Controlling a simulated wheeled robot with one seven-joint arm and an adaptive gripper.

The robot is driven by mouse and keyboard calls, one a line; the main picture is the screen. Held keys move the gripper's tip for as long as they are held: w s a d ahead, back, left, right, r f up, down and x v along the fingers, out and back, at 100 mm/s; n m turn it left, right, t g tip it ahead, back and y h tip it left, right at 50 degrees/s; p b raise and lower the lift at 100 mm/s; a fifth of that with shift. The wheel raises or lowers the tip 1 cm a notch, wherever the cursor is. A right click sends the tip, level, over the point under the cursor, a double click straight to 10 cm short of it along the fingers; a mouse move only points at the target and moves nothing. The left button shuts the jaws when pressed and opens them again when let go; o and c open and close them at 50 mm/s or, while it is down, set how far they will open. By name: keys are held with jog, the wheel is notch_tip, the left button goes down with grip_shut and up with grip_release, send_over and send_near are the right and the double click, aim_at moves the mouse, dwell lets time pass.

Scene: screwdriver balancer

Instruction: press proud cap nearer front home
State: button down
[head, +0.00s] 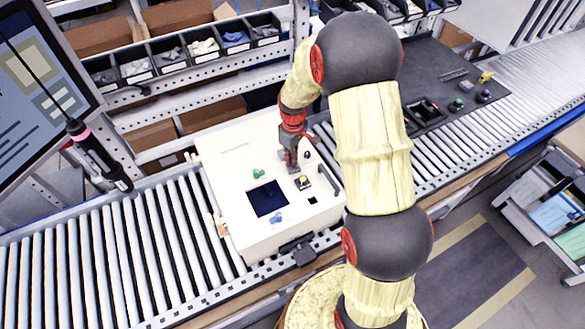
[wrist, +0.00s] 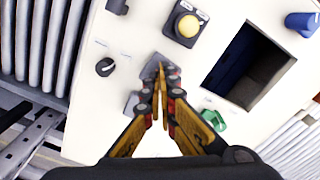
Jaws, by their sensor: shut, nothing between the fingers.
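A white box with a panel (head: 225,190) sits on the roller conveyor. On it are a green cap (head: 258,173) and a blue cap (head: 276,216), beside a square dark opening (head: 267,199). In the wrist view the green cap (wrist: 213,120) is right of my fingers and the blue cap (wrist: 302,24) is at the upper right; both look raised. A yellow button in a dark housing (wrist: 188,26) is above my fingertips. My gripper (head: 290,168) is shut and empty, pointing down over the panel between the green cap and the yellow button. Contact with the panel cannot be told.
A black knob (wrist: 105,67) is on the panel left of my fingers. A screwdriver (head: 98,155) hangs at the left. A dark tray (head: 455,85) with small parts lies on the conveyor to the right. Bins (head: 185,50) line the back. The rollers at the left are bare.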

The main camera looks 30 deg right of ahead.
jog(key=shift+f, duration=0.5)
jog(key=shift+r, duration=0.1)
dwell(0.4)
jog(key=shift+r+p, duration=1.4)
jog(key=shift+r, duration=1.1)
